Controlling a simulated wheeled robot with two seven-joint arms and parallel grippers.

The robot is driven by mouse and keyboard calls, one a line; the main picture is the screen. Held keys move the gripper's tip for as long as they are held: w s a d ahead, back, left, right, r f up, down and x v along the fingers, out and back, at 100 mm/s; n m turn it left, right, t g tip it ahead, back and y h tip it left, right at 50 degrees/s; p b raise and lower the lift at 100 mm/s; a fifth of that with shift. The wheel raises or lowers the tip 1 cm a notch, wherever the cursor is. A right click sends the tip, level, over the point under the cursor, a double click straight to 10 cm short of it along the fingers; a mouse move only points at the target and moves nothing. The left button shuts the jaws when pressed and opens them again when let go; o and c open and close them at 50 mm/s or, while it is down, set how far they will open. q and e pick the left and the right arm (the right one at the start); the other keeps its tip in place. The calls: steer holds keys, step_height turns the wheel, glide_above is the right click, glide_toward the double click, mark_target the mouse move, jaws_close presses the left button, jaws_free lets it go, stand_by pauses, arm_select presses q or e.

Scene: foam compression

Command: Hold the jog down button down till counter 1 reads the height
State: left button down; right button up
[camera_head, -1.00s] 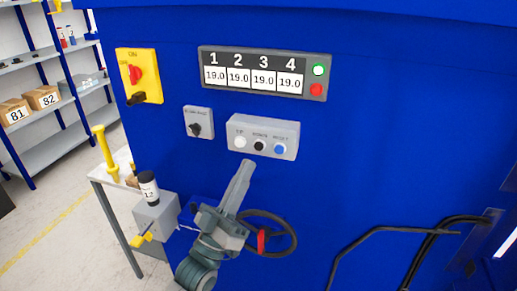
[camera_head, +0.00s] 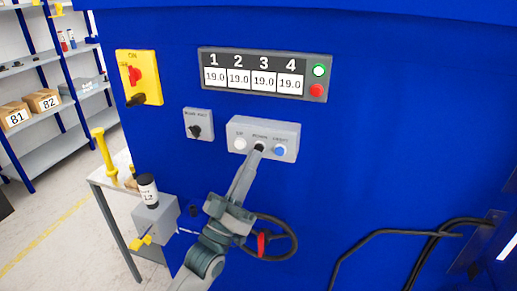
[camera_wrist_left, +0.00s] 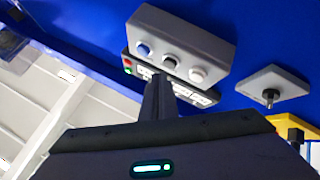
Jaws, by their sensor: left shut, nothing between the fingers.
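The grey button box (camera_head: 283,131) is on the blue machine front. It holds a white button (camera_head: 240,143), a black middle button (camera_head: 259,146) and a blue button (camera_head: 280,150); their small labels are hard to read. My left gripper (camera_head: 257,153) is shut, its tip at or just in front of the black button; whether it presses cannot be told. In the left wrist view the black button (camera_wrist_left: 170,62) shows just beyond the fingers (camera_wrist_left: 158,85). The counter display (camera_head: 252,74) reads 19.0 under 1, 2, 3 and 4. My right gripper is not in view.
A selector switch (camera_head: 198,124) sits left of the button box. A yellow panel with a red switch (camera_head: 135,74) is at the upper left. Black hoses (camera_head: 385,231) run at the lower right.

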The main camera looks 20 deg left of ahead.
arm_select(q)
steer(key=shift+w, duration=0.1)
stand_by(1.6)
steer(key=shift+w, duration=0.3)
steer(key=shift+w, duration=0.45)
stand_by(0.8)
steer(key=shift+s, duration=0.15)
stand_by(3.7)
steer(key=shift+s, duration=0.7)
steer(key=shift+s, duration=0.15)
